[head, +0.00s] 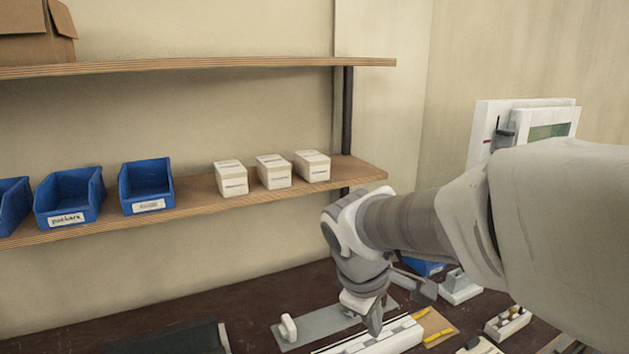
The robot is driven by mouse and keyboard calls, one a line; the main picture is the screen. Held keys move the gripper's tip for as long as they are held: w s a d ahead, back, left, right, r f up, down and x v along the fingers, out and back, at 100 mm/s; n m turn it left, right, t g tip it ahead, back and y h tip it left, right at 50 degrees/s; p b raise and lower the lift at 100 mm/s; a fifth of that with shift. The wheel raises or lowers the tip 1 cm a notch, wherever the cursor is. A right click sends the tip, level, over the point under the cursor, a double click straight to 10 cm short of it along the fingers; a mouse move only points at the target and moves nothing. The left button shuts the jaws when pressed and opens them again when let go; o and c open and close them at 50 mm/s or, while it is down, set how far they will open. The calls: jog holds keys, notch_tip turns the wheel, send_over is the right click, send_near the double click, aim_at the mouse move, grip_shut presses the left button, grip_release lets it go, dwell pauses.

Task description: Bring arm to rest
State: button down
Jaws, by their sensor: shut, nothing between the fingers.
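My arm reaches in from the right side of the head view, with its wrist bent downward. My gripper (374,322) points down over the dark bench (245,292), just above or at the back of a white profile-like bar (385,340). Its fingers look closed with nothing between them. Whether the fingertips touch the bar cannot be told. A grey plate (315,326) with a small white upright knob lies just left of the gripper.
A lower shelf (240,207) holds several blue bins (147,187) and three white boxes (274,171). A cardboard box (35,32) sits on the upper shelf (200,65). Yellow-marked pieces (440,335) and a small tray (507,323) lie right of the gripper.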

jog(key=s+d+r+m+t+y, duration=0.1)
jog(key=s+d+r+m, duration=0.1)
jog(key=s+m, duration=0.3)
jog(key=s+d+r+m+t+y, duration=0.1)
jog(key=s+d+r+m, duration=0.1)
jog(key=s+m, duration=0.3)
jog(key=s, duration=0.3)
jog(key=shift+s+d+r+t+y, duration=0.15)
jog(key=shift+s+d+t+y, duration=0.1)
jog(key=shift+s+t+y, duration=0.05)
